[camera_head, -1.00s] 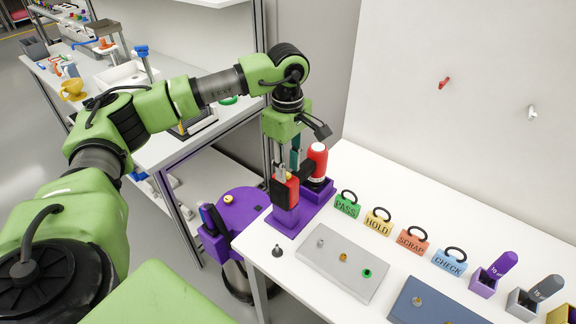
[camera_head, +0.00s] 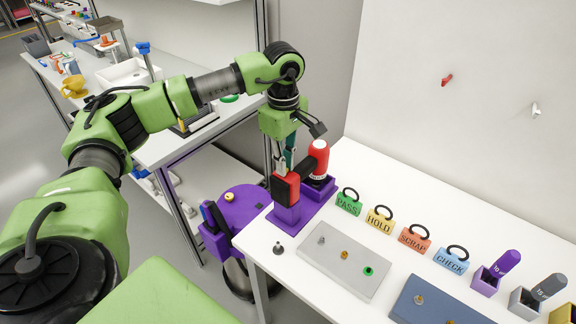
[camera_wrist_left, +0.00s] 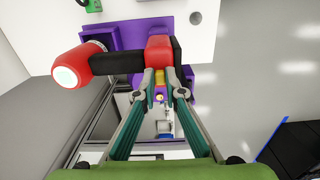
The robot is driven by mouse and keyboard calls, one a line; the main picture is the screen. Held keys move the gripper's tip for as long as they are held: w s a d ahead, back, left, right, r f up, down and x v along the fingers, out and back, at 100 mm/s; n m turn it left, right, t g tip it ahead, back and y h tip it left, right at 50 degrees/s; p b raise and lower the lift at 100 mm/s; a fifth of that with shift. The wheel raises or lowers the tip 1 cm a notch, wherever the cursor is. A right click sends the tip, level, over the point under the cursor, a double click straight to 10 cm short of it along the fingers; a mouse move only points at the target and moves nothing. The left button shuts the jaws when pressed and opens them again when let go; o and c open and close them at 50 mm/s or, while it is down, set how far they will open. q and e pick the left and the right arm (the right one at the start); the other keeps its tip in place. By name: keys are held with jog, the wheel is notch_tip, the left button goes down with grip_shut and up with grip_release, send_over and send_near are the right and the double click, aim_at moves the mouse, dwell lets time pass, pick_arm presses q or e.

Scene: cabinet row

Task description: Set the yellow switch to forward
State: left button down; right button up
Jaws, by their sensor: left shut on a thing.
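A red and black tool with a red round head (camera_head: 318,158) and a red block end (camera_head: 285,188) stands in purple holders on the white table. In the left wrist view its red head (camera_wrist_left: 82,64) is at left and its red block (camera_wrist_left: 159,47) at top middle, joined by a black body. My right gripper is out of view.
A grey panel (camera_head: 325,272) with small knobs, one yellow-tipped, lies on the table in front. Tags stand right of the tool: PASS (camera_head: 348,203), HOLD (camera_head: 379,222), SCRAP (camera_head: 415,241) and CHECK (camera_head: 451,262). A purple stool (camera_head: 245,205) is left of the table.

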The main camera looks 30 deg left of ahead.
pick_arm(q)
jog(key=c, duration=2.1)
grip_release()
jog(key=shift+a, duration=0.1)
jog(key=shift+r, duration=0.1)
notch_tip(320, 180, up, 12)
jog(key=shift+f, duration=0.1)
